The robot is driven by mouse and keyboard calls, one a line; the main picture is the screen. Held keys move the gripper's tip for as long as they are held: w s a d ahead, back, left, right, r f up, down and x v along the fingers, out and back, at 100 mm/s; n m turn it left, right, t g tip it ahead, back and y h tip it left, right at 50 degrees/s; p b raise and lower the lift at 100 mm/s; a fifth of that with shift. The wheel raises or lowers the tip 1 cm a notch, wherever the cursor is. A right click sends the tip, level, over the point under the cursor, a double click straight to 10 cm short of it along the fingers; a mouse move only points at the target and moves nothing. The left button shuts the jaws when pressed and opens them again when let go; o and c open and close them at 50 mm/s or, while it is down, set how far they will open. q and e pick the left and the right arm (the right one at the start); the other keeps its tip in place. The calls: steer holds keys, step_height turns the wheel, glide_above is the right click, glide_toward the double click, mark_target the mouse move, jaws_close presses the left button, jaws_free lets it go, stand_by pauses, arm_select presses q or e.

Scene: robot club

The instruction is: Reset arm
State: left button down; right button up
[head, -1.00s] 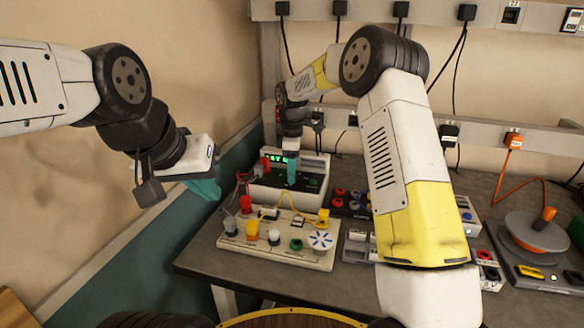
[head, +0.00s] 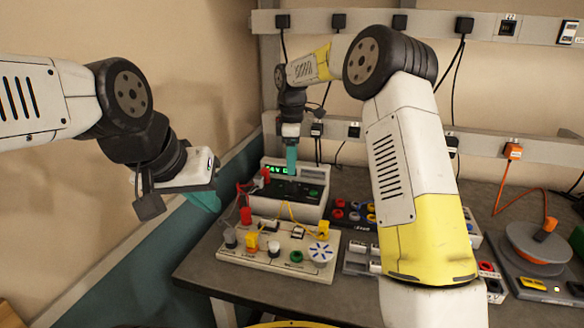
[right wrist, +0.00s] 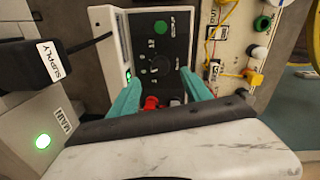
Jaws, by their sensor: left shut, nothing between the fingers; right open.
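My right gripper (head: 291,170) points down above the white-and-black power unit (head: 313,206), which has a lit green display (head: 278,170). In the right wrist view its teal fingers (right wrist: 162,88) are apart, with nothing held between them. A red knob or plug (right wrist: 151,103) shows between the fingers, and a green button (right wrist: 161,27) shows beyond them on the dark panel. My left gripper (head: 204,198) is shut and empty, in the air left of the bench. No part is clearly marked as a reset control.
A cream board (head: 240,257) with coloured knobs, a small fan and wires stands in front of the unit. A dark terminal block (head: 357,222) is right of it. A reel with an orange handle (head: 540,245) stands far right. Black plugs hang from wall rails (head: 380,22).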

steer(key=s+d+r+m+t+y, duration=0.1)
steer(key=s+d+r+m, duration=0.4)
steer(key=s, duration=0.3)
steer(key=s+d+r+m+t, duration=0.2)
steer(key=s+d+r, duration=0.2)
steer(key=s+r, duration=0.35)
steer(key=s+d+f+m+t, duration=0.1)
steer(key=s+m, duration=0.3)
steer(key=s, duration=0.5)
steer(key=s+d+f+m+t+y, duration=0.1)
steer(key=s+d+m, duration=0.3)
steer(key=s, duration=0.6)
steer(key=shift+s+f+m+t, duration=0.2)
steer(key=shift+f+m+t, duration=0.1)
steer(key=shift+f+m, duration=0.5)
